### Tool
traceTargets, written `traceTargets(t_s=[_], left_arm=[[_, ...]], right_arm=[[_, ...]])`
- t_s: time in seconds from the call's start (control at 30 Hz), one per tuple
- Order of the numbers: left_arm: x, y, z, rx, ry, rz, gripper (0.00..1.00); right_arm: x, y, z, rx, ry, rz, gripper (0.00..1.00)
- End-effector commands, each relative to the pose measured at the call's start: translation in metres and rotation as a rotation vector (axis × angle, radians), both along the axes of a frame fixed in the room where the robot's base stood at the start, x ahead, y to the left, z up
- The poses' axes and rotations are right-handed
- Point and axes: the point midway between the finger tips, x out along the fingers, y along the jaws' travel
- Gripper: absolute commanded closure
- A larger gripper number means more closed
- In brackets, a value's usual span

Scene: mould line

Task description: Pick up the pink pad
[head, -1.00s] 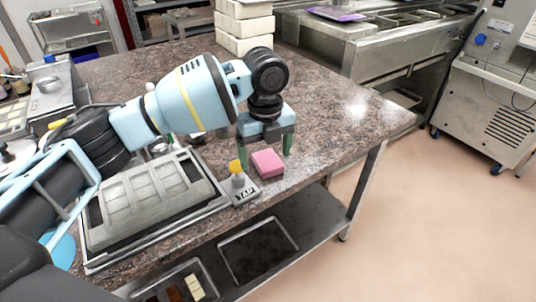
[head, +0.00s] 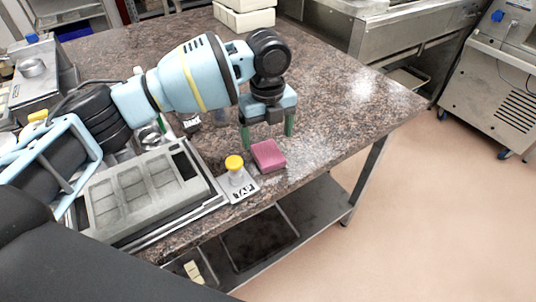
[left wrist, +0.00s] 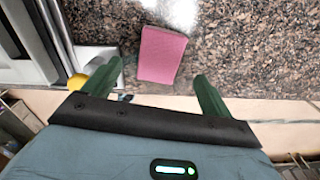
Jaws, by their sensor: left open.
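The pink pad (head: 268,155) is a small flat block lying on the speckled stone tabletop near its front edge. My left gripper (head: 267,133) is open, above and just behind the pad in the head view, with one green finger on each side. In the left wrist view the pad (left wrist: 162,54) lies beyond the fingertips, roughly between them and nearer the left finger. The open jaws (left wrist: 158,80) hold nothing. My right gripper is not in view.
A yellow-topped knob on a plate marked TAP (head: 235,170) stands close left of the pad. A grey mould tray (head: 140,190) lies further left. White blocks (head: 243,18) stand at the back. The tabletop right of the pad (head: 350,110) is clear.

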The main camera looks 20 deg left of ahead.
Motion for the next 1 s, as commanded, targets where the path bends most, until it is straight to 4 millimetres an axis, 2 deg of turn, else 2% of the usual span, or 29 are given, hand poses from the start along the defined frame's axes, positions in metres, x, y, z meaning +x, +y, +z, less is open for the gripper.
traceTargets(t_s=[0.17, 0.5, 0.8, 0.83, 1.0], left_arm=[[0.0, 0.0, -0.004, 0.001, 0.0, 0.0, 0.15], [-0.002, -0.001, -0.047, 0.001, 0.0, 0.001, 0.15], [-0.002, -0.001, -0.052, 0.001, -0.002, 0.0, 0.15], [-0.002, -0.001, -0.052, 0.001, -0.002, 0.0, 0.17], [-0.002, -0.002, -0.052, 0.001, -0.002, 0.0, 0.39]], right_arm=[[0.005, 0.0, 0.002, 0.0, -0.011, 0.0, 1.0], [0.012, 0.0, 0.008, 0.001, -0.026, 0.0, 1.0], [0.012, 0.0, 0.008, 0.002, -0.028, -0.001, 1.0], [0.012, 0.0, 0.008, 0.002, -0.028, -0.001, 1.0], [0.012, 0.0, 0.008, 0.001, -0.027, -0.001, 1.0]])
